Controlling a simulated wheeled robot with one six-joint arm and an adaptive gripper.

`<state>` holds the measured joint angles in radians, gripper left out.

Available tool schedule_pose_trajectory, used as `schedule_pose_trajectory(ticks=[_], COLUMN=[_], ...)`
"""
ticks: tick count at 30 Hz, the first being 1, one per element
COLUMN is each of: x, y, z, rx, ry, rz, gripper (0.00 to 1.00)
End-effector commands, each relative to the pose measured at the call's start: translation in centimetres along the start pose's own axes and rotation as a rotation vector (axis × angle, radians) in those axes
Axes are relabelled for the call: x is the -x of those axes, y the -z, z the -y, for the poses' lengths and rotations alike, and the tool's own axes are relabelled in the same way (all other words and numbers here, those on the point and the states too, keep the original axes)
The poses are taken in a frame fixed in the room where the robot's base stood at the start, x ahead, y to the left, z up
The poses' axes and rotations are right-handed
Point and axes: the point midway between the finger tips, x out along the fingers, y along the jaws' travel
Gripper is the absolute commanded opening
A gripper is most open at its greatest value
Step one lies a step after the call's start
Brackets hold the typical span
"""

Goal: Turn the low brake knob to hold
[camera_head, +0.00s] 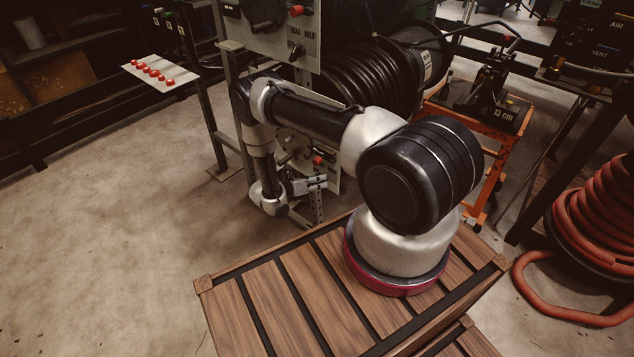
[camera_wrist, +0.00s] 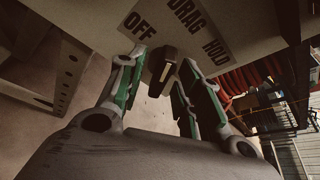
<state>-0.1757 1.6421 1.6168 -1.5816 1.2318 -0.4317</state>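The low brake knob (camera_wrist: 160,66) is a dark bar with a pale mark, below a panel (camera_wrist: 90,12) lettered OFF, DRAG and HOLD in the wrist view. My gripper (camera_wrist: 165,75) has its two green-padded fingers apart, one on each side of the knob. A gap shows between the knob and each finger. I cannot tell which label the knob points at. In the head view my gripper (camera_head: 318,184) is at the low panel (camera_head: 333,172), under the hose reel; the knob there is too small and covered to make out.
An upper panel (camera_head: 308,72) carries a similar knob and DRAG and HOLD lettering. A black hose reel (camera_head: 365,75) stands behind my arm. An orange cart (camera_head: 480,130) and a red hose coil (camera_head: 600,215) are at the right. The floor at left is clear.

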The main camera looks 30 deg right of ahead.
Motion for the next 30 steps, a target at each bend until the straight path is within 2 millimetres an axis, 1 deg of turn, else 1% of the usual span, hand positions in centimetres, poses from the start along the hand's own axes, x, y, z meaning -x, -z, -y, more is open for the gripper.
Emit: schedule_pose_trajectory(ticks=[8, 9, 13, 23, 30], x=[-0.19, -0.19, -0.18, -0.18, -0.22], y=[0.00, 0.00, 0.01, 0.03, 0.02], z=[-0.01, -0.01, -0.01, 0.02, 0.13], rx=[0.000, 0.000, 0.000, -0.028, -0.147], ry=[0.000, 0.000, 0.000, -0.013, -0.061], rz=[0.000, 0.000, 0.000, -0.001, -0.002], gripper=[0.35, 0.28, 0.04, 0.04, 0.04])
